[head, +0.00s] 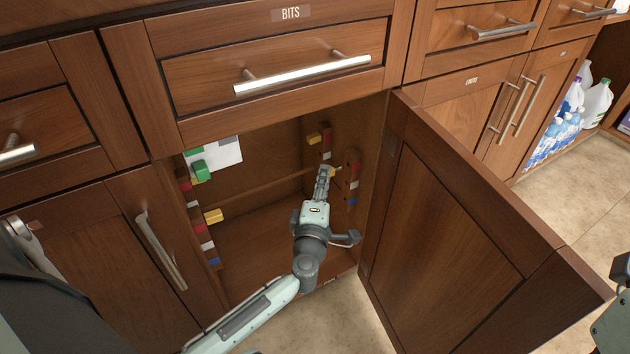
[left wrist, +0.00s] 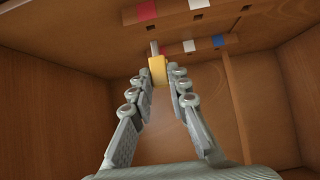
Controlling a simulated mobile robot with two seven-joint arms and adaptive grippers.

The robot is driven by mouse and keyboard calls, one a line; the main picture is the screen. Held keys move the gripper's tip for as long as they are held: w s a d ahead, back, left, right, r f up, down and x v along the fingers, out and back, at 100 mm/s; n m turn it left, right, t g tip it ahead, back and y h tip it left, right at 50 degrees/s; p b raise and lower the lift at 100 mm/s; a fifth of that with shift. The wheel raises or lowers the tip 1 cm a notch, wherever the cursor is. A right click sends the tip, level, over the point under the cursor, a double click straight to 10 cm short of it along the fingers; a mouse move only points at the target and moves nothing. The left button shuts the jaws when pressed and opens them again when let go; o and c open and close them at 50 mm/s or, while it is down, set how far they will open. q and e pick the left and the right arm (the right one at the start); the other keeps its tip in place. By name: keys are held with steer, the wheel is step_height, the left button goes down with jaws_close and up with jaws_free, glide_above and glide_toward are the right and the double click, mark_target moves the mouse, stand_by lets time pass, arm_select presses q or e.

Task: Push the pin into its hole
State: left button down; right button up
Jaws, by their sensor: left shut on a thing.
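The pin (left wrist: 157,70) is a small yellow block with a grey metal stub. My left gripper (left wrist: 160,86) is shut on the yellow block, inside the open cabinet. The stub points at a side-wall strip with red, white and blue bands (left wrist: 189,46). I cannot tell whether its tip touches the strip or lines up with a hole. In the head view my left gripper (head: 325,172) is beside the front strip (head: 351,180) on the cabinet's right wall, and the yellow pin (head: 334,172) shows at its fingertips. My right gripper's fingers are out of view.
The open door (head: 455,225) stands to the right of my left arm. Another yellow block (head: 313,138) sits on the right wall's rear strip. The left wall has a yellow block (head: 213,216) and a green block (head: 200,172). The cabinet floor (head: 265,255) looks clear.

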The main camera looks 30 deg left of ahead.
arm_select(q)
steer(key=shift+w+d, duration=0.2)
steer(key=shift+w, duration=0.05)
stand_by(0.4)
steer(key=shift+r+p, duration=0.1)
steer(key=shift+p, duration=0.8)
stand_by(1.0)
steer(key=shift+w+d, duration=0.4)
steer(key=shift+w, duration=0.3)
steer(key=shift+w+d, duration=0.4)
steer(key=shift+w, duration=0.3)
stand_by(0.3)
steer(key=c, duration=1.4)
jaws_free()
glide_toward(339, 170)
steer(key=shift+w+a, duration=0.15)
steer(key=shift+w, duration=0.3)
